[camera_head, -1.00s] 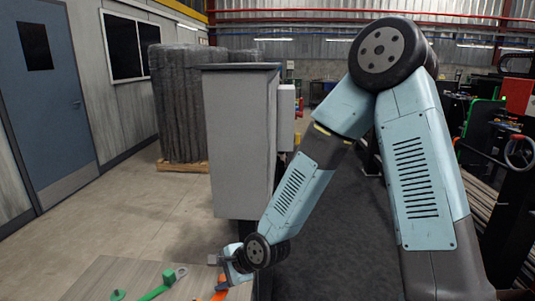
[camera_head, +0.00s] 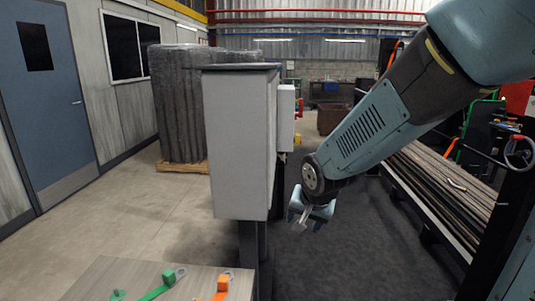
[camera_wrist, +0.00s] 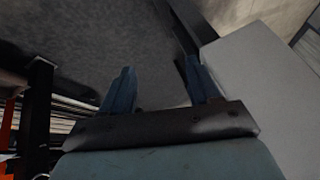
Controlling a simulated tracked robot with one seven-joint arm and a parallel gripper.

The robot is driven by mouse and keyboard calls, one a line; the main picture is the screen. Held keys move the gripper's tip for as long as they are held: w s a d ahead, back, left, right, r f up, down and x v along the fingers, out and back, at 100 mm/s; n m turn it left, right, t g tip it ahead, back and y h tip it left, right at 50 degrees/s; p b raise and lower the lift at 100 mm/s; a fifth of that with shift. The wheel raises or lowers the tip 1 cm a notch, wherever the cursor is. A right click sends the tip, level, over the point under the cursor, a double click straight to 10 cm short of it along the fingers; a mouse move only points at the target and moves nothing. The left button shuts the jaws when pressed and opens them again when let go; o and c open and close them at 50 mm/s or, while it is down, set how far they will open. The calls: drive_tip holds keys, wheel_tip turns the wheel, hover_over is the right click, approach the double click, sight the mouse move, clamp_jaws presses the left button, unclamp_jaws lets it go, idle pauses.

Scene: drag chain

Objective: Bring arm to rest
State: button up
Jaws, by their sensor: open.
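My gripper (camera_head: 302,217) hangs over the dark floor, to the right of the grey cabinet and apart from it in the head view. In the wrist view my gripper (camera_wrist: 160,88) shows two blue fingers set wide apart, with nothing between them. My arm is bent and reaches in from the upper right of the head view. A green tool (camera_head: 160,289) and an orange tool (camera_head: 221,287) lie on the table at the bottom left, away from my gripper.
A grey cabinet (camera_head: 238,145) stands in the middle; its pale side also shows in the wrist view (camera_wrist: 262,95). The wooden table (camera_head: 115,275) is at the front left. A rack of long bars (camera_head: 440,190) stands at the right. The dark floor between cabinet and rack is clear.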

drive_tip(key=s+d+r+n+h, duration=0.1)
drive_tip(key=s+d+r+n, duration=0.2)
drive_tip(key=s+d+r, duration=1)
drive_tip(key=shift+s+d+r+n, duration=0.3)
drive_tip(key=shift+s+d, duration=0.1)
drive_tip(key=shift+s, duration=0.75)
